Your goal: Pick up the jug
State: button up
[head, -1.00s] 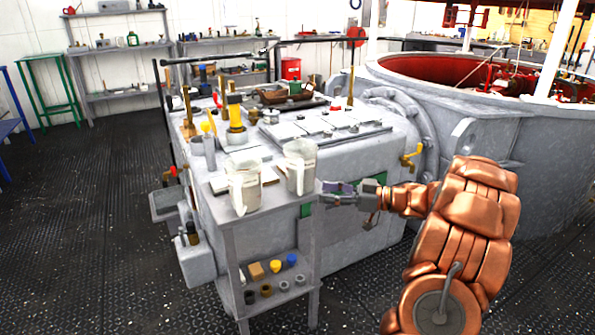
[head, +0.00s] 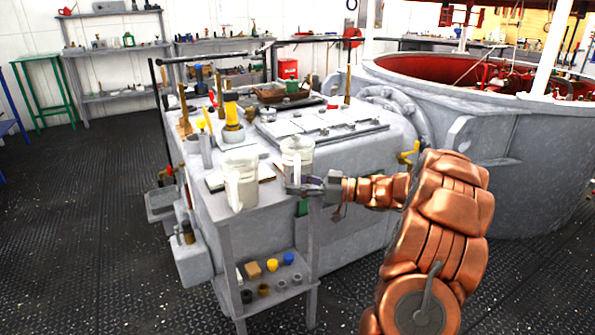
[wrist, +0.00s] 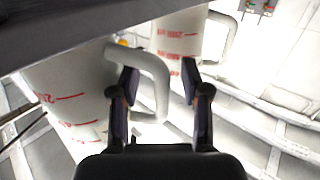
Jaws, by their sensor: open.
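Two pale measuring jugs stand upright side by side on the top of a grey stand, a left jug (head: 241,186) and a right jug (head: 297,153). My gripper (head: 296,187) is open at the lower front of the right jug in the head view and overlaps its base. In the wrist view the open fingers (wrist: 160,84) are on either side of the handle of a near jug (wrist: 66,92) with red markings; I cannot tell if they touch it. A farther jug (wrist: 181,36) shows beyond. I cannot match these surely to the head view.
The grey stand (head: 226,238) has a lower shelf with small coloured parts. A large grey machine (head: 355,160) with tools on top stands behind it. A brass tap (head: 408,154) sticks out near my arm. Dark deck floor (head: 90,230) is free at left.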

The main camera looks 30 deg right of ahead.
jog(key=shift+c, duration=0.2)
grip_shut()
dwell(0.6)
